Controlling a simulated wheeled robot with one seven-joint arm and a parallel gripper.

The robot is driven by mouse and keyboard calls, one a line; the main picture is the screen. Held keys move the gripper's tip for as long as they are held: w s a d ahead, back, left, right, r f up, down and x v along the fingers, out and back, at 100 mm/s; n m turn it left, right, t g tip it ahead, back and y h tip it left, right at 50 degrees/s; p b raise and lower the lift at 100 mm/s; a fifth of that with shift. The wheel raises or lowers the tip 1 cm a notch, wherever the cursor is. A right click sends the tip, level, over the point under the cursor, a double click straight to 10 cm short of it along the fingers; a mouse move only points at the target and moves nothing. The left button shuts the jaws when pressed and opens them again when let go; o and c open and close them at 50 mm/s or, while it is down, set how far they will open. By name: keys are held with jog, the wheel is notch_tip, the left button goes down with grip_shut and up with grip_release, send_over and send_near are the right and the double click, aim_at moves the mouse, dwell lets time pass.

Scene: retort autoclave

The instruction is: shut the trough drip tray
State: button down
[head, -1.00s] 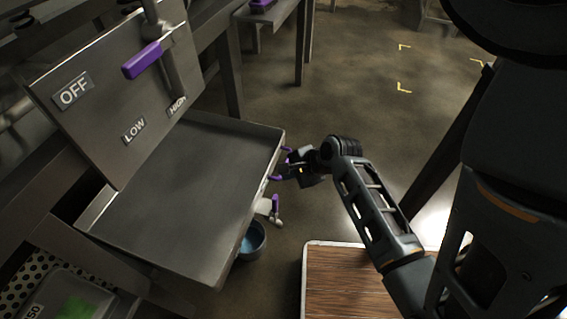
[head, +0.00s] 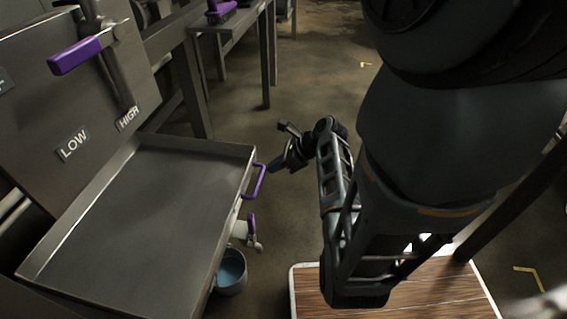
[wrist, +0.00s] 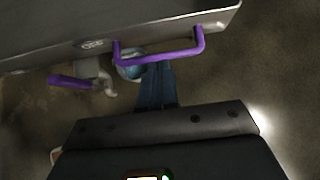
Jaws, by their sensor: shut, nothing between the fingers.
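The drip tray (head: 140,212) is a wide, shallow grey metal tray at the left of the head view. It stands pulled out below the sloping panel marked LOW and HIGH. Its purple bar handle (head: 260,182) is on the front face, and it also shows in the wrist view (wrist: 165,58). My gripper (head: 272,169) is just in front of the handle, on the right. In the wrist view its dark fingers (wrist: 156,72) are shut and empty, with their tips close beneath the handle bar; I cannot tell whether they touch it.
A drain valve with a purple lever (head: 251,222) hangs below the tray front. A bucket (head: 231,271) with blue inside stands under it. A purple lever (head: 78,54) sticks out from the panel. A metal table (head: 222,30) stands behind.

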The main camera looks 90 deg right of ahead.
aim_at(247, 173)
jog(key=w, duration=0.1)
jog(key=w+f+b, duration=0.1)
jog(key=w, duration=0.1)
jog(key=w+d+f, duration=0.1)
jog(key=w, duration=0.1)
jog(key=shift+d+f, duration=0.1)
jog(key=shift+f, duration=0.15)
jog(key=shift+w+d, duration=0.15)
jog(key=shift+w, duration=0.5)
jog(key=w+d+p, duration=0.1)
jog(key=w, duration=0.6)
jog(key=w+d+p, duration=0.2)
jog(key=w, duration=0.5)
jog(key=w+d+p, duration=0.1)
jog(key=w, duration=0.6)
jog(key=shift+d+p, duration=0.35)
jog(key=shift+d, duration=0.05)
